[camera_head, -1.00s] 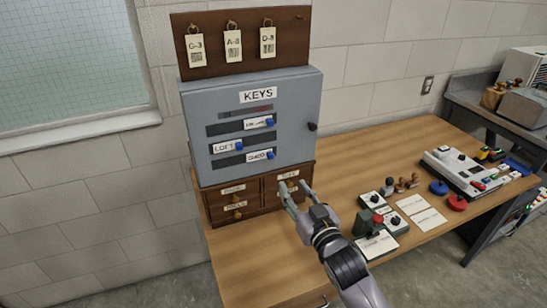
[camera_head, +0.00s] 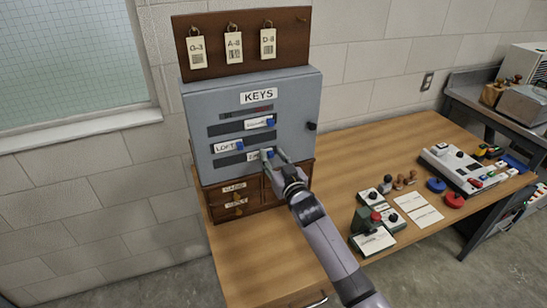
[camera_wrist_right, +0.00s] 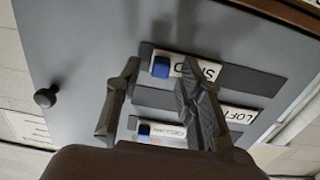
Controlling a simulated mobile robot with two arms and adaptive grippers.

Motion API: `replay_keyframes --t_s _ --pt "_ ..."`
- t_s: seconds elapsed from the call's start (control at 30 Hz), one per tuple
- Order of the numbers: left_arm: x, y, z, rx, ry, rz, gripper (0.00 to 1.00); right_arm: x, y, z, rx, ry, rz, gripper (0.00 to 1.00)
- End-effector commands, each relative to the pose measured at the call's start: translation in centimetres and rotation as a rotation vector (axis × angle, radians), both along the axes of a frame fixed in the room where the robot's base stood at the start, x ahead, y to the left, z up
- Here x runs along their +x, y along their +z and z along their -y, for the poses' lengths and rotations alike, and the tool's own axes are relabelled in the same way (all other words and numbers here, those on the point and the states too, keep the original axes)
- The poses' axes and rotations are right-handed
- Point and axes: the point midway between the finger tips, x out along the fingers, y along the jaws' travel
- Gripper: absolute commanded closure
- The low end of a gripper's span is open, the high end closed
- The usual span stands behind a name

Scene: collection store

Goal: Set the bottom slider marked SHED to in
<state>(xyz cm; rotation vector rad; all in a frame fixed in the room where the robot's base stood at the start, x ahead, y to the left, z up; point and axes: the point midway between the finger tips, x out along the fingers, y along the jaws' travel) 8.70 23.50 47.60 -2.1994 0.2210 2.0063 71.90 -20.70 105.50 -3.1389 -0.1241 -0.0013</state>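The grey KEYS cabinet (camera_head: 293,97) has stacked slots with white-labelled sliders with blue knobs. The bottom slider marked SHED (camera_head: 253,156) sits toward the right part of its slot, its label partly covered by my right gripper (camera_head: 276,156). The fingers stand either side of the knob with gaps visible; contact cannot be told. My left gripper is out of view.
The LOFT slider (camera_head: 227,147) and another slider (camera_head: 258,123) sit just above. A round black knob (camera_head: 312,126) is on the cabinet's right side. Small wooden drawers (camera_head: 235,198) are below. Control boxes (camera_head: 372,242) and stamps stand on the desk (camera_head: 260,265) to the right.

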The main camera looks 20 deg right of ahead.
Motion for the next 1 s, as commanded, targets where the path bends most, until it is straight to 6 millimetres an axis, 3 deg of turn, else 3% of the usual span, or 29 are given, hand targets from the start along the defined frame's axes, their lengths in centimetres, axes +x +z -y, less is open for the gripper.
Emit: replay_keyframes --t_s 0.23,0.77,1.0 --pt "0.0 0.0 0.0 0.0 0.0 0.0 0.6 0.05 -0.04 -0.02 0.0 0.0 -0.001 0.65" --pt "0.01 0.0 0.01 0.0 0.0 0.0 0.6 0.03 -0.05 -0.01 0.0 0.0 -0.001 1.0" --pt "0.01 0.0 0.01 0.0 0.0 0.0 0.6 0.03 -0.06 -0.01 0.0 0.0 -0.001 1.0"
